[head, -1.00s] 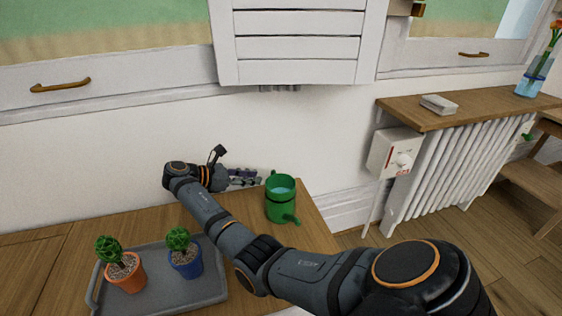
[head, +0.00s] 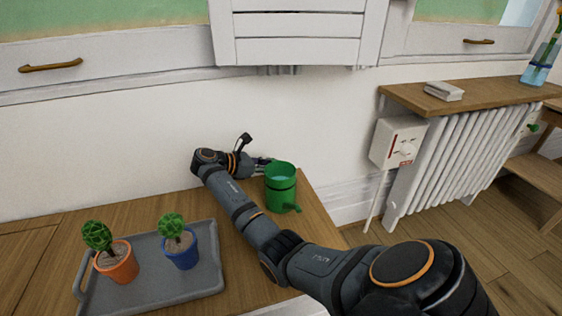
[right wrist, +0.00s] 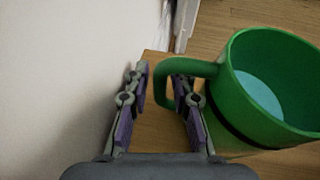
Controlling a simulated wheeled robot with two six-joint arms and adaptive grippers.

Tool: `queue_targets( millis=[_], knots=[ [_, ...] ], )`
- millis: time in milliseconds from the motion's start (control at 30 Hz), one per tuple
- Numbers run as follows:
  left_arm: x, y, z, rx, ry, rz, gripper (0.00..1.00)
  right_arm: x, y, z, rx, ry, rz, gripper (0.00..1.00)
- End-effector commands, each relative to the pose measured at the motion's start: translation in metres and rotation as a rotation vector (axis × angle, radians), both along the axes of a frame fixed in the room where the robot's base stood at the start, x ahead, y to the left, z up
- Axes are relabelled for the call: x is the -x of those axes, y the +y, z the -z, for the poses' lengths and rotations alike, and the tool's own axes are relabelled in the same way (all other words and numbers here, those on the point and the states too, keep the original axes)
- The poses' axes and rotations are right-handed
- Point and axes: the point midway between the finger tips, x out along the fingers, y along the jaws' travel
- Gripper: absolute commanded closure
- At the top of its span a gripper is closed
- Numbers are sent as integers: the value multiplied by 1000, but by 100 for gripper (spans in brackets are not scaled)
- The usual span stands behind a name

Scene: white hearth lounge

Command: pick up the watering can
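The green watering can (head: 281,189) stands upright near the right end of the wooden table, with its spout towards the front right and pale blue water inside. In the right wrist view the can (right wrist: 270,95) is at the right, and its handle reaches in between the fingers of my right gripper (right wrist: 160,82). The fingers are apart on either side of the handle, and I see no grip on it. In the head view my right gripper (head: 262,162) is at the can's back left, partly hidden by the can. My left gripper is not in view.
A grey tray (head: 150,290) with an orange-potted plant (head: 116,262) and a blue-potted plant (head: 180,250) lies at the left of the table. The white wall is close behind my gripper. A radiator (head: 455,155) under a wooden shelf stands at the right.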

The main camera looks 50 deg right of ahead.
Motion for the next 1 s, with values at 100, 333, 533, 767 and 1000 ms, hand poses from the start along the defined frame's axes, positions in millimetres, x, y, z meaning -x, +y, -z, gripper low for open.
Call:
queue_targets(
  millis=[100,333,533,767,1000],
  knots=[
    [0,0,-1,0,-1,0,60,0,0,0,0,0,0,83],
    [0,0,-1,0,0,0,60,0,1,0,0,0,0,100],
    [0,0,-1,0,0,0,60,0,1,0,0,0,1,100],
    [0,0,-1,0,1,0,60,0,0,-1,1,0,0,100],
    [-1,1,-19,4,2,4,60,0,0,-28,2,-1,1,100]
  ],
)
